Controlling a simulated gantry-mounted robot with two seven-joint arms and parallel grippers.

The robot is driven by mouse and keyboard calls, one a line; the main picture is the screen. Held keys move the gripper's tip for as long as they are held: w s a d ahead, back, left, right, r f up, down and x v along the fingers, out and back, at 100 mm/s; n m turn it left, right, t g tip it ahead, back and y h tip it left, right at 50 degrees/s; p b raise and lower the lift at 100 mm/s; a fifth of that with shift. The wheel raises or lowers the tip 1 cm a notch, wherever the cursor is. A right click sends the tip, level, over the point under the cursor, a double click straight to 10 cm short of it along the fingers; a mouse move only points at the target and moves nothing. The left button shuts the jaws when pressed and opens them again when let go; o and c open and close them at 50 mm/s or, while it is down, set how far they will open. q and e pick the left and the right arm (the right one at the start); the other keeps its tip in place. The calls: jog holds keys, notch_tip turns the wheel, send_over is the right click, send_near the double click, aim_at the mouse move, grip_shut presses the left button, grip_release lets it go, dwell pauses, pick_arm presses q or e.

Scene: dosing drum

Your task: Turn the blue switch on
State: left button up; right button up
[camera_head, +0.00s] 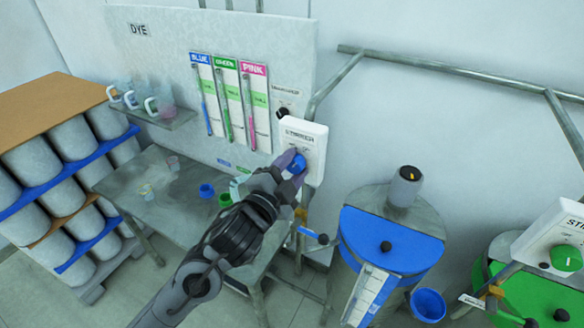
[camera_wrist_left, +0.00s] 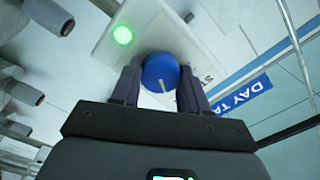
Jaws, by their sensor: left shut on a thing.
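The blue switch (camera_head: 297,162) is a round knob on a white box labelled as a stirrer (camera_head: 312,143) in the head view. My left gripper (camera_head: 292,167) is at the box and shut on the knob. In the left wrist view the blue knob (camera_wrist_left: 160,72) sits between the two dark fingers of my left gripper (camera_wrist_left: 162,85). A short pale mark shows on the knob's face. A round green light (camera_wrist_left: 122,35) glows on the white box beside the knob. My right gripper is not in view.
A drum with a blue lid (camera_head: 390,236) stands right of the box. A second white box with a green knob (camera_head: 566,258) is at the far right. A metal table (camera_head: 160,195) with small cups is on the left. Pipe rails run along the wall.

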pick_arm(q)
jog(key=o, duration=1.1)
jog(key=shift+c, duration=0.2)
jog(key=shift+s+a, duration=0.1)
jog(key=shift+s+a, duration=0.15)
jog(key=shift+s, duration=0.15)
jog(key=b+v, duration=0.2)
jog(key=v, duration=0.8)
jog(key=shift+f, duration=0.1)
